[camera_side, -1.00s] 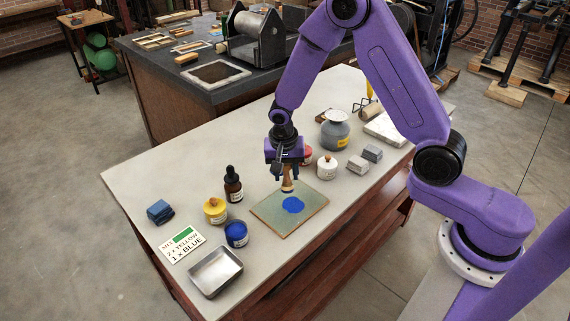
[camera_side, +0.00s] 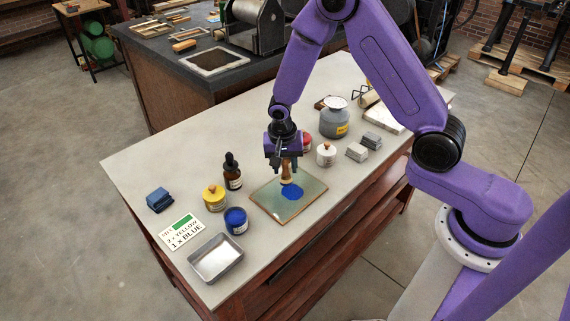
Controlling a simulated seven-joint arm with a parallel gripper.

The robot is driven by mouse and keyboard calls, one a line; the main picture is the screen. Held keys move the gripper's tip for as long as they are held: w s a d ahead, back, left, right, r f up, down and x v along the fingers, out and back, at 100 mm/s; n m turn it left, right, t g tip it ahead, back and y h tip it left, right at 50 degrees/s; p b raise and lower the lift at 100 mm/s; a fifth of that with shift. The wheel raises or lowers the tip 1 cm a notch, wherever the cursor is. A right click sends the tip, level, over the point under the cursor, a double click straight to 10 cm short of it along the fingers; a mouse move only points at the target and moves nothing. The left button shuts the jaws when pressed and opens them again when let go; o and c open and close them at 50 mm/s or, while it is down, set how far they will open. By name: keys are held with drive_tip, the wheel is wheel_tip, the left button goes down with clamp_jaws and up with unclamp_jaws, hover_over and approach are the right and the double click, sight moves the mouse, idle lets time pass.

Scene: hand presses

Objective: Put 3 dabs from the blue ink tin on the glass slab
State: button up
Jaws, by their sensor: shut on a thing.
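The glass slab (camera_side: 303,205) lies flat on the table with a greenish surface and a brown edge. A patch of blue ink (camera_side: 293,192) is on it. The blue ink tin (camera_side: 236,221) stands to the left of the slab, with blue showing at its top. My gripper (camera_side: 285,166) is above the back part of the slab. It is shut on a wooden-handled tool (camera_side: 286,173), held upright. The tool's lower end is at the slab, close to the blue patch; I cannot tell whether it touches.
A yellow tin (camera_side: 214,199), a dark dropper bottle (camera_side: 232,172), a metal tray (camera_side: 216,260) and a mix card (camera_side: 181,230) stand left of the slab. A white jar (camera_side: 326,155), grey blocks (camera_side: 357,152) and a grey jug (camera_side: 334,122) are behind right. The table's left rear is clear.

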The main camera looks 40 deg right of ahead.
drive_tip(key=shift+f, duration=0.75)
idle(1.8)
drive_tip(key=shift+r, duration=3.55)
